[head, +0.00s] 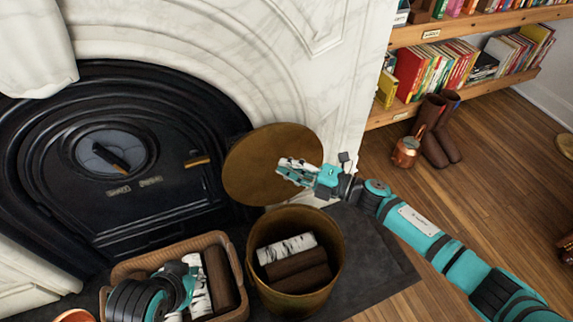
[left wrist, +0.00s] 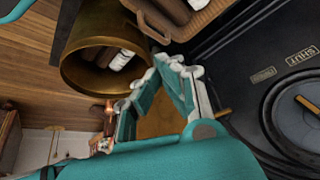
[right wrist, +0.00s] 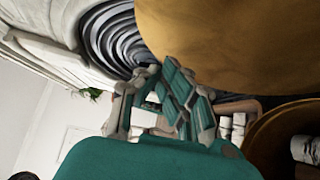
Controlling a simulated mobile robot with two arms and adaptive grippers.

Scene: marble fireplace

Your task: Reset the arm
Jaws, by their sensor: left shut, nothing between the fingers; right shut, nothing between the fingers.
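My right gripper (head: 287,168) is shut and empty, in front of the round brass lid (head: 245,160). In the right wrist view its fingers (right wrist: 172,75) are close to the lid (right wrist: 235,45); I cannot tell whether they touch. My left gripper (head: 188,275) is low over the wicker basket (head: 222,240), partly hidden by its own arm. In the left wrist view its fingers (left wrist: 168,65) are together and empty, with the brass bucket (left wrist: 75,65) beyond them.
The open brass bucket (head: 333,235) holds several logs (head: 287,249) and stands on the dark hearth (head: 385,265), right of the log basket. A black fireplace door (head: 150,215) is behind. Boots (head: 430,125), a copper jug (head: 405,152) and bookshelves (head: 470,32) are at right, with clear wooden floor.

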